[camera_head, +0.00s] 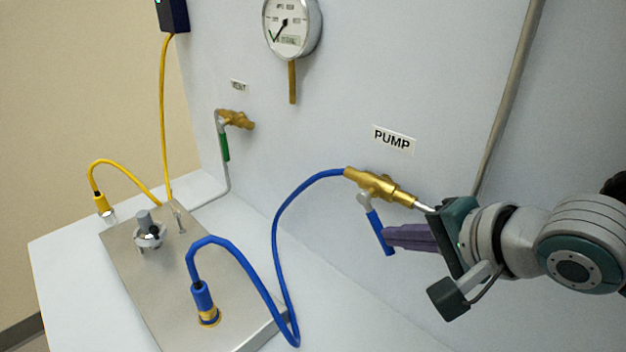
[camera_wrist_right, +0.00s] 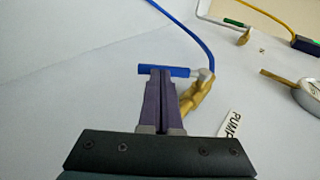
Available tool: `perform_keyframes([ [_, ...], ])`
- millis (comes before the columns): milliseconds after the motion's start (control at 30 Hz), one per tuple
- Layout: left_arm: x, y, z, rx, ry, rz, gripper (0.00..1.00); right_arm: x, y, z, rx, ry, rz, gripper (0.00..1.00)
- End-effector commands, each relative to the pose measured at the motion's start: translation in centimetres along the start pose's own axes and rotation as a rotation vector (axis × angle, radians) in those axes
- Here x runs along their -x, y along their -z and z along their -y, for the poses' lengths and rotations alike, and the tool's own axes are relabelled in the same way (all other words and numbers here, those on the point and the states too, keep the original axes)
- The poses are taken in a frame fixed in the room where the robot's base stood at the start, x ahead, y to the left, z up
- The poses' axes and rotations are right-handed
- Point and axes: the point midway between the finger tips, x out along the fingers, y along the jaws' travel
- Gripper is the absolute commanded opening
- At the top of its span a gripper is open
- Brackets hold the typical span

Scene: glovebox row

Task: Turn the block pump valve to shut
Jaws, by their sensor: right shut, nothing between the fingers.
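The pump valve (camera_head: 378,184) is a brass body on the back wall under the PUMP label (camera_head: 394,139). Its blue lever (camera_head: 380,233) hangs down from the body, tilted slightly. My right gripper (camera_head: 388,236) comes in from the right, shut and empty, with its purple fingertips right at the lever. In the right wrist view the shut fingertips (camera_wrist_right: 161,70) meet the middle of the blue lever (camera_wrist_right: 180,71), and the brass valve body (camera_wrist_right: 195,100) lies to their right. I cannot tell whether they press on it. My left gripper is not in view.
A blue hose (camera_head: 277,238) runs from the valve to a fitting on the metal plate (camera_head: 160,285). A vent valve with green lever (camera_head: 225,147) and a gauge (camera_head: 290,27) are on the wall. A grey pipe (camera_head: 508,90) rises behind my right arm.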

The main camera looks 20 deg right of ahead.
Motion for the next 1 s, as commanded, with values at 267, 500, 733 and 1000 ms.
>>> perform_keyframes([
  [267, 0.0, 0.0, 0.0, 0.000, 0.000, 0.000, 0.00, 0.0, 0.0, 0.0, -0.001, 0.000, 0.000, 0.00],
  [500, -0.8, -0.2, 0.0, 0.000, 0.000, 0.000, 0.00, -0.4, -0.1, -0.5, -0.010, 0.035, 0.000, 0.00],
  [733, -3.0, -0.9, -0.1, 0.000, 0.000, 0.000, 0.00, -1.4, -0.3, -1.2, -0.033, 0.141, 0.000, 0.00],
  [1000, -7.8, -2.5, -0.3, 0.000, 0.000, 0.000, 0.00, -3.1, -0.5, -2.0, -0.071, 0.355, -0.002, 0.00],
])
